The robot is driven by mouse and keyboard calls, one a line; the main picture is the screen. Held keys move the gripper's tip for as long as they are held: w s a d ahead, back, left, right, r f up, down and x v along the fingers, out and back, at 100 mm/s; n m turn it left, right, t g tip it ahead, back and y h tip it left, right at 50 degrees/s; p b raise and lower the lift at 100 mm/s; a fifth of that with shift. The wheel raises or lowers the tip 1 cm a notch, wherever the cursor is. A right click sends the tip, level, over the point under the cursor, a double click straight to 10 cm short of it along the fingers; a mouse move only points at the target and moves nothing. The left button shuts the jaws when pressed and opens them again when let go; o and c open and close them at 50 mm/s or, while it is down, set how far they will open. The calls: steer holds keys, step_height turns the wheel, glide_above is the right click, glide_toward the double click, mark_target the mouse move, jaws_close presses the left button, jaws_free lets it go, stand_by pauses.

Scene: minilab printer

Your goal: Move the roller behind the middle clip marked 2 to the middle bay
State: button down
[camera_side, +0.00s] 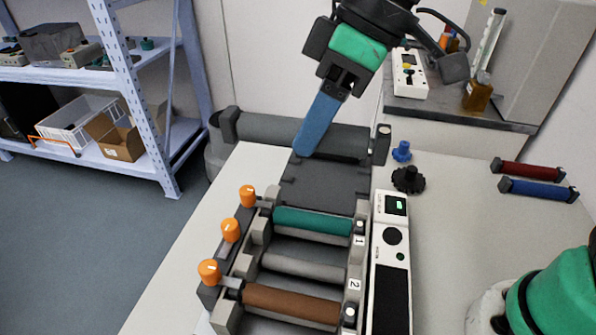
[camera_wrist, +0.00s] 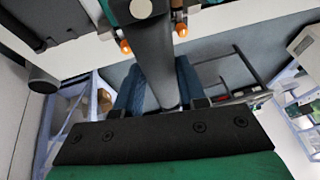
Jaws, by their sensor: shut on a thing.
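My gripper (camera_side: 304,150) hangs at the back of the printer, with long blue fingers. In the wrist view a dark grey roller (camera_wrist: 155,62) runs between the blue fingers, which are shut on it. In the side view the near finger crosses in front of a long dark grey roller (camera_side: 270,130) lying across the back. Of the clips, the middle orange one (camera_side: 230,230) stands left of the bays. The middle bay, by label 2 (camera_side: 355,284), shows a light grey cylinder (camera_side: 305,265); I cannot tell whether it is loose. Its neighbours are a green roller (camera_side: 312,221) and a brown roller (camera_side: 291,304).
A white control panel (camera_side: 391,260) runs along the right of the bays. A blue knob (camera_side: 401,151) and a black knob (camera_side: 408,180) stand nearby. Red (camera_side: 530,168) and blue (camera_side: 538,193) rollers lie at the right. Table between them and the panel is clear.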

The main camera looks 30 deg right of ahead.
steer(key=w+d+f, duration=0.6)
steer(key=w, duration=0.4)
glide_above(325, 178)
steer(key=d, duration=0.1)
steer(key=shift+s+d+f, duration=0.1)
steer(key=shift+s+f, duration=0.05)
steer(key=shift+f, duration=2.95)
steer(key=shift+s+d+f, duration=0.1)
steer(key=shift+s+f, duration=0.05)
steer(key=shift+f, duration=2.95)
steer(key=shift+f, duration=1.25)
steer(key=shift+f, duration=0.15)
steer(key=shift+f, duration=0.65)
steer(key=shift+c, duration=2.1)
jaws_free()
